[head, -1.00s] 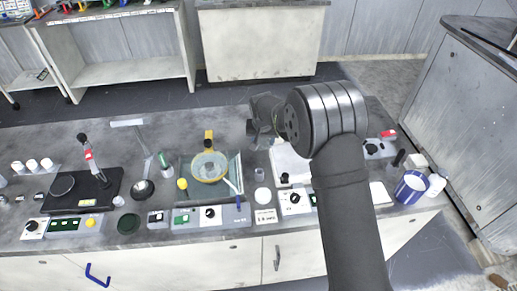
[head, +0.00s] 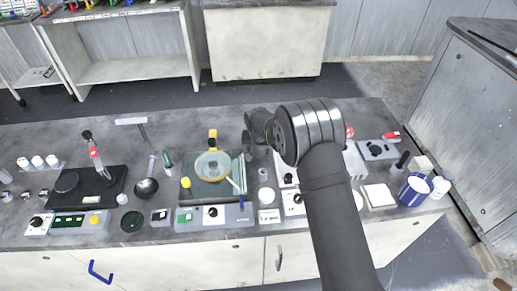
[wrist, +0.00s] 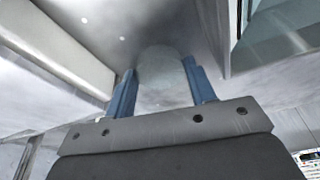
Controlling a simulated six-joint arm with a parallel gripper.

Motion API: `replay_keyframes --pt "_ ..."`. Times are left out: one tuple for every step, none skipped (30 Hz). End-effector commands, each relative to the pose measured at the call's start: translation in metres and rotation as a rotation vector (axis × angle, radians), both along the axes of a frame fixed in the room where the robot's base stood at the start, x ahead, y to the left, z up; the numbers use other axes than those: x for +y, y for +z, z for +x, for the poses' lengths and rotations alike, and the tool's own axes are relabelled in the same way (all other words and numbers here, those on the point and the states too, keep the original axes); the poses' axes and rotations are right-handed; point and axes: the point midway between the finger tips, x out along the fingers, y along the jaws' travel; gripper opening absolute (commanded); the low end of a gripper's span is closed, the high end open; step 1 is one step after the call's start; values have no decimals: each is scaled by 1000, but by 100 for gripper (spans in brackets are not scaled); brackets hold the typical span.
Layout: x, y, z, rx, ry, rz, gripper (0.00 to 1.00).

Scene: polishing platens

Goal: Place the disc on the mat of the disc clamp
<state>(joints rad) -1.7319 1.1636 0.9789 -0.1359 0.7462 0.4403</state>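My gripper (wrist: 160,68) shows in the wrist view with its two blue fingers apart. A pale grey round piece (wrist: 162,78), seemingly the disc, fills the space between them and seems to touch both. In the head view my gripper (head: 252,150) is low over the bench, right of the central platen, and mostly hidden by my arm, so the disc does not show there. A grey unit with a round dark pad and a red lever (head: 377,150) stands at the right back; I cannot tell whether it is the disc clamp.
The central platen unit (head: 200,193) with a yellow-rimmed dish (head: 213,166) is left of my gripper. A clear panel edge (wrist: 236,45) is close on the right in the wrist view. A black platen unit (head: 105,192) and a blue-white tub (head: 413,190) stand further off.

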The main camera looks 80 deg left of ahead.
Motion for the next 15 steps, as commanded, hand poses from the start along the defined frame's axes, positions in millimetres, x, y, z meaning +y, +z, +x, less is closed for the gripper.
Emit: replay_keyframes --pt "0 0 0 0 0 0 59" --pt "0 0 0 0 0 0 59" --pt "0 0 0 0 0 0 59" --pt "0 0 0 0 0 0 59" --pt "0 0 0 0 0 0 59" --pt "0 0 0 0 0 0 59" --pt "0 0 0 0 0 0 59" --pt "0 0 0 0 0 0 59" --pt "0 1 0 0 0 0 59" --pt "0 2 0 0 0 0 59" --pt "0 3 0 0 0 1 59" --pt "0 5 0 0 0 1 59" --pt "-1 8 0 0 0 1 59" --pt "-1 11 0 0 0 1 59" --pt "-3 16 -1 0 0 1 59"
